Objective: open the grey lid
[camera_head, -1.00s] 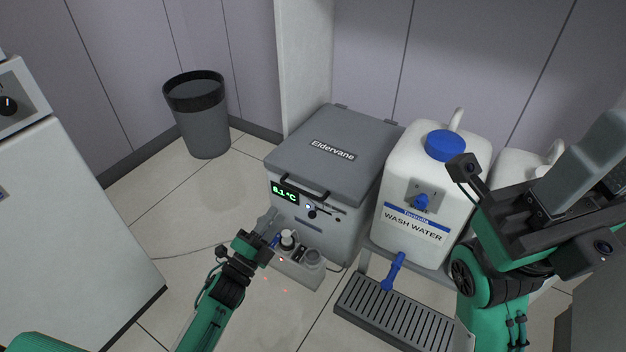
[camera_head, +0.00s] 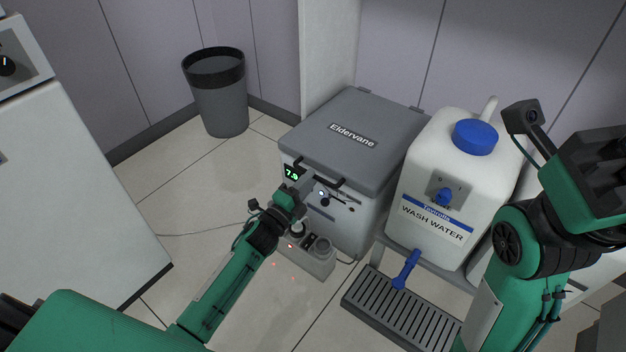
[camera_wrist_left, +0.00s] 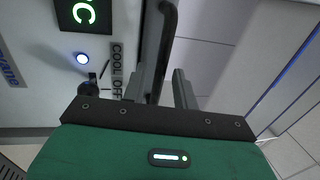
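The grey lid (camera_head: 352,137), labelled Eldervane, lies shut on a grey box (camera_head: 358,222) with a green display. A dark bar handle (camera_head: 322,174) runs along the lid's front edge; it also shows in the wrist view (camera_wrist_left: 167,38). My left gripper (camera_head: 306,184) is at the front of the box, close to the handle. In the left wrist view its two fingers (camera_wrist_left: 163,88) are apart, and the handle appears between or just beyond them; contact cannot be told. My right arm is at the right edge of the head view, its fingers not clearly visible.
A white wash water canister (camera_head: 455,185) with a blue cap stands right of the box, above a slotted drain tray (camera_head: 400,312). A small socket unit (camera_head: 312,256) sits on the floor before the box. A bin (camera_head: 216,95) stands behind left, with clear floor between.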

